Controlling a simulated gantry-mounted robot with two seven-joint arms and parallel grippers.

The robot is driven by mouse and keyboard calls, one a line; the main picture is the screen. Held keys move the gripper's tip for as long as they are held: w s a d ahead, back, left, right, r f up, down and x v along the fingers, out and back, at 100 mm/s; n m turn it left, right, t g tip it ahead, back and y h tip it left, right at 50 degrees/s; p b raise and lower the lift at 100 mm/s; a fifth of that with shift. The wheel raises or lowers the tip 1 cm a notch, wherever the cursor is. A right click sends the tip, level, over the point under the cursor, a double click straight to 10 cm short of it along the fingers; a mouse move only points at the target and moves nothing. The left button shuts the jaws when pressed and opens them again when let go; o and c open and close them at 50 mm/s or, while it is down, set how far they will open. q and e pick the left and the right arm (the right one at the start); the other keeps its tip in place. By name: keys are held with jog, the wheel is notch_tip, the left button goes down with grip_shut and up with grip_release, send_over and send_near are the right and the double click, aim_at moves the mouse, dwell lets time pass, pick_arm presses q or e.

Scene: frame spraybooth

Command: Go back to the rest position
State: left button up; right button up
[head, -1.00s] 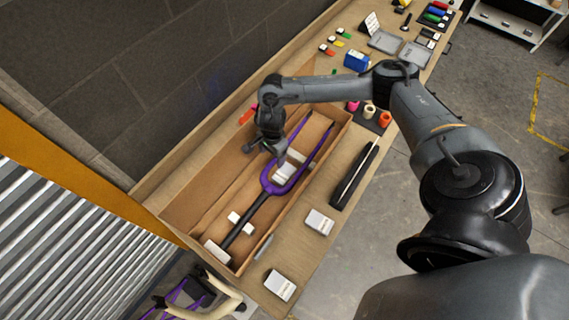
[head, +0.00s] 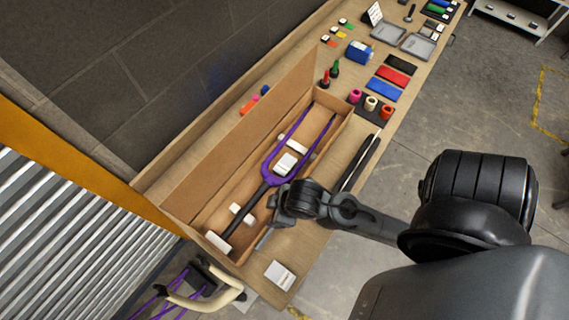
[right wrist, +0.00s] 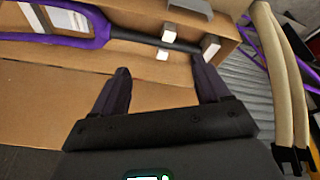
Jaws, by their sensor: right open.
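My right gripper (head: 277,206) is open and empty, above the near edge of the open cardboard box. In the right wrist view, its two fingers (right wrist: 162,88) stand wide apart in front of the box's side wall (right wrist: 150,60). A purple bicycle fork (head: 273,176) with a black steerer tube lies in the box (head: 338,128), apart from the fingers. It also shows in the right wrist view (right wrist: 97,28). White blocks and a white packet (head: 285,163) lie around the fork. My left gripper is not in view.
A white packet (head: 280,274) lies on the near bench end. Tape rolls (head: 371,104), coloured slabs (head: 383,88) and grey trays (head: 418,46) occupy the far bench. A wall stands behind the box.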

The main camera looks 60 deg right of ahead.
jog(key=shift+s+d+m+g, duration=0.3)
jog(key=shift+s+d+m, duration=0.25)
jog(key=shift+s+m, duration=0.4)
jog(key=shift+w, duration=0.1)
